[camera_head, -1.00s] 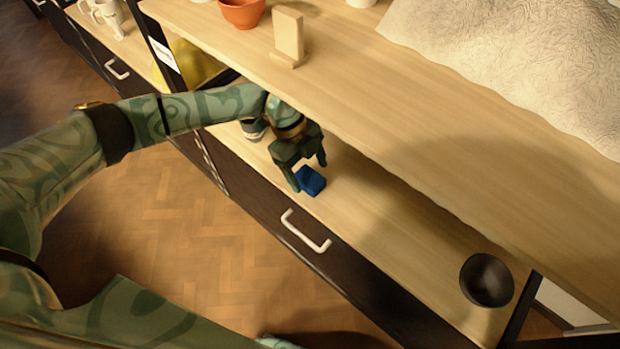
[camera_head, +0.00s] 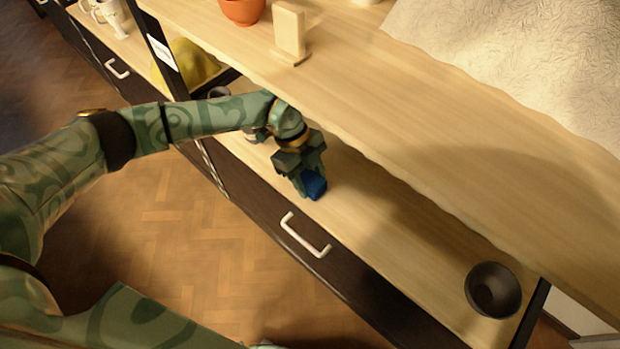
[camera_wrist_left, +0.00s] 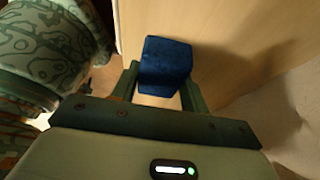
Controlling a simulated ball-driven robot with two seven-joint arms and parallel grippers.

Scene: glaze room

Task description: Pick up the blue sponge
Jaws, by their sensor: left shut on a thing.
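The blue sponge (camera_head: 314,186) is a small dark blue block at the lower shelf, near its front edge. My left gripper (camera_head: 304,188) reaches down to it from the left, under the edge of the upper shelf, and is shut on it. In the left wrist view the sponge (camera_wrist_left: 165,64) sits between the two green fingers of the left gripper (camera_wrist_left: 160,84). I cannot tell whether the sponge touches the shelf or is just above it. My right gripper is not in view.
A dark bowl (camera_head: 493,290) stands at the right end of the lower shelf (camera_head: 400,232). The upper shelf (camera_head: 400,110) overhangs and carries an orange pot (camera_head: 242,11) and a wooden block (camera_head: 290,32). A yellow object (camera_head: 190,62) is behind my arm. The lower shelf between sponge and bowl is clear.

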